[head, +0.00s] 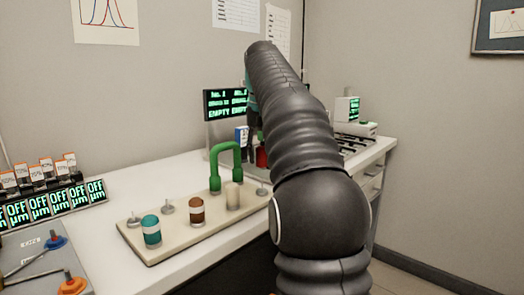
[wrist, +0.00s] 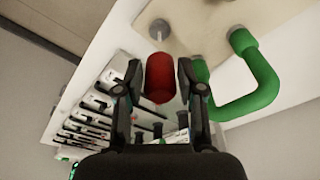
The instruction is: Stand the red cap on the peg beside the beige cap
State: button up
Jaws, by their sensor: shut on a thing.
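My gripper (wrist: 160,76) is shut on the red cap (wrist: 160,88), with one finger on each side of it in the wrist view. The red cap also shows partly in the head view (head: 262,157), behind the board and beside my arm. The beige cap (head: 233,197) stands on the beige board (head: 185,237) in front of the green handle. A bare metal peg (head: 262,192) stands to its right, close to my arm. A bare peg (wrist: 158,29) shows beyond the red cap in the wrist view, apart from it. My arm hides most of the gripper in the head view.
A green arched handle (head: 226,155) rises from the board, and it is close to my right finger in the wrist view (wrist: 262,85). A teal cap (head: 151,231) and a brown cap (head: 197,211) stand on the board. A display (head: 227,104) stands behind.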

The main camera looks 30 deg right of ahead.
aim_at(262, 157)
jog(key=shift+f+b, duration=0.95)
jog(key=shift+f, duration=0.7)
jog(key=shift+p, duration=0.95)
dwell(0.6)
jog(key=shift+f+b, duration=1)
jog(key=shift+f, duration=0.75)
jog(key=o, duration=1.2)
jog(key=r, duration=0.6)
jog(key=shift+s+a+r, duration=0.2)
jog(key=shift+s+r, duration=0.05)
jog(key=shift+s, duration=0.15)
jog(key=shift+s+r, duration=0.1)
jog(key=shift+r, duration=0.35)
jog(key=shift+a, duration=0.1)
